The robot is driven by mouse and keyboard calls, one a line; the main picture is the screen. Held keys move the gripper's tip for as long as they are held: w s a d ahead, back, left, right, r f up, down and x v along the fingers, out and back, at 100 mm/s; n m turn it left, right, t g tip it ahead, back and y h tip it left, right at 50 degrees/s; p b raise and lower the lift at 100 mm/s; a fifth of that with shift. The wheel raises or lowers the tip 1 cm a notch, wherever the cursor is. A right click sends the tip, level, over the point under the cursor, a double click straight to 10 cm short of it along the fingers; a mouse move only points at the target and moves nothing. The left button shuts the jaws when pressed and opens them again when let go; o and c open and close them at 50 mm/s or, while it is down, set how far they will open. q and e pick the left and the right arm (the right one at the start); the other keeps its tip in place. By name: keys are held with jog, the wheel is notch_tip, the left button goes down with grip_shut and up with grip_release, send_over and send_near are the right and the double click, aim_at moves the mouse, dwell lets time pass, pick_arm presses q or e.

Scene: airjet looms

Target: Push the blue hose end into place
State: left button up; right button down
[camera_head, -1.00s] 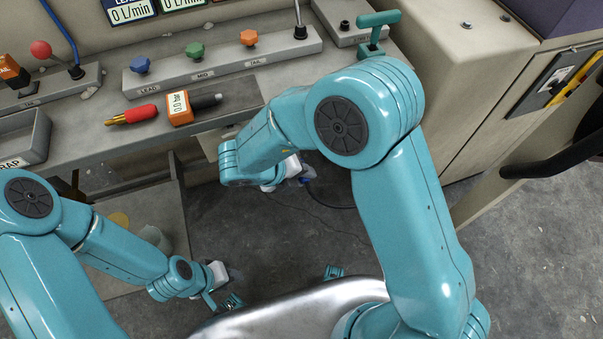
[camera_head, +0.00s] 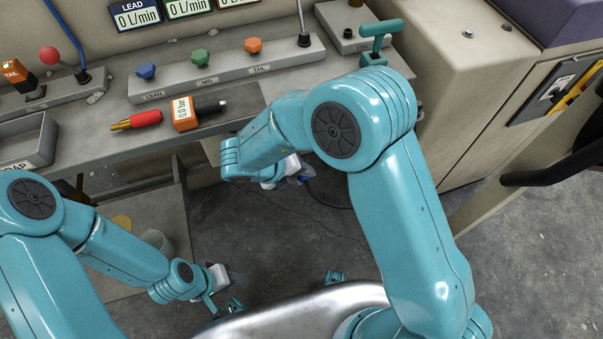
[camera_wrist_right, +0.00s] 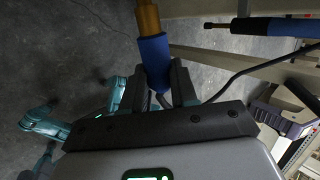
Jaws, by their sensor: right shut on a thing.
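In the right wrist view, the blue hose end (camera_wrist_right: 155,62) is a short blue sleeve between the two dark fingers of my right gripper (camera_wrist_right: 158,74), which is shut on it. A brass-coloured fitting (camera_wrist_right: 147,18) lines up with the sleeve's far end; I cannot tell how deep they are joined. A dark hose trails off to the right. In the head view, my right gripper (camera_head: 296,170) is small and partly hidden by my arm, below the bench edge. My left gripper (camera_head: 222,277) hangs low at the left; its jaws are too small to read.
The bench (camera_head: 95,150) holds a valve block (camera_head: 225,68) with blue, green and orange knobs, a red-handled tool (camera_head: 137,120), an orange gauge (camera_head: 184,113) and a grey tray (camera_head: 28,140). Another blue fitting (camera_wrist_right: 275,27) shows in the right wrist view. The floor is open.

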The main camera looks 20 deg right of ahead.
jog(key=shift+w, duration=0.6)
jog(key=c, duration=0.8)
grip_release()
jog(key=shift+s, duration=0.35)
jog(key=s+b, duration=0.3)
jog(key=s, duration=0.5)
jog(key=shift+s+d, duration=0.15)
jog(key=shift+s, duration=0.05)
